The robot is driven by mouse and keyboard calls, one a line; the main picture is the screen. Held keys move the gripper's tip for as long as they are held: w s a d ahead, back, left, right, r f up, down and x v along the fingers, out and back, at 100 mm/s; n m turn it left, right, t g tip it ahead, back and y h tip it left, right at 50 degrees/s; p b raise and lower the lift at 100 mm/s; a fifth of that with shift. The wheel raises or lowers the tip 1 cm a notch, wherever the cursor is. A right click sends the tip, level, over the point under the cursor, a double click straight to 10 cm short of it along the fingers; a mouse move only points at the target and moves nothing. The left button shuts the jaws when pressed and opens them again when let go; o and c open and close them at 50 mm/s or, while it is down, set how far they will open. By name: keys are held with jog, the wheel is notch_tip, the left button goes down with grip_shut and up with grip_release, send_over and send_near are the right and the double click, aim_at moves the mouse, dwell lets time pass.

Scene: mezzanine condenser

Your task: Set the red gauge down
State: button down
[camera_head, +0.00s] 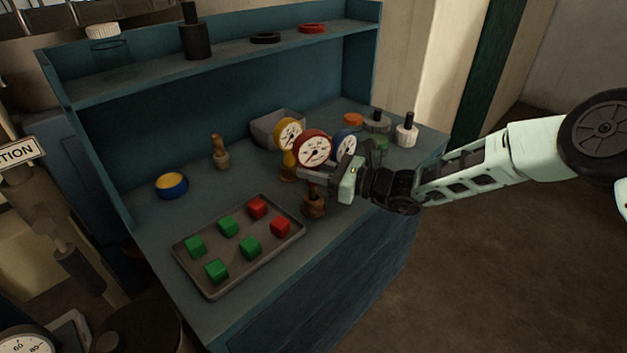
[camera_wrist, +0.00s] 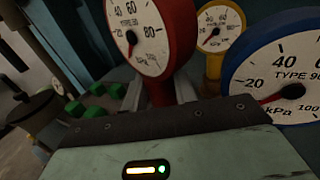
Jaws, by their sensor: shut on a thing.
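The red gauge (camera_head: 314,149) has a round white dial and is upright over the front part of the blue bench. My gripper (camera_head: 314,175) is shut on its stem, below the dial. In the wrist view the red gauge (camera_wrist: 180,38) fills the upper middle, with a finger on each side of its red stem. A brown base (camera_head: 315,206) shows below the gripper; I cannot tell whether it rests on the bench. The yellow gauge (camera_head: 288,134) stands behind to the left, and the blue gauge (camera_head: 344,144) is close behind to the right, partly hidden by my gripper.
A grey tray (camera_head: 212,290) with green and red cubes lies left of the gripper. A grey bin (camera_head: 262,131), a brass fitting (camera_head: 220,155) and a blue-yellow tin (camera_head: 171,186) stand farther back. Knobs (camera_head: 406,133) stand at the right end.

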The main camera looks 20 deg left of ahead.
aim_at(314, 184)
jog(key=shift+f+p, duration=0.35)
jog(key=shift+f, duration=1.6)
jog(key=shift+f, duration=0.1)
jog(key=c, duration=1.1)
grip_release()
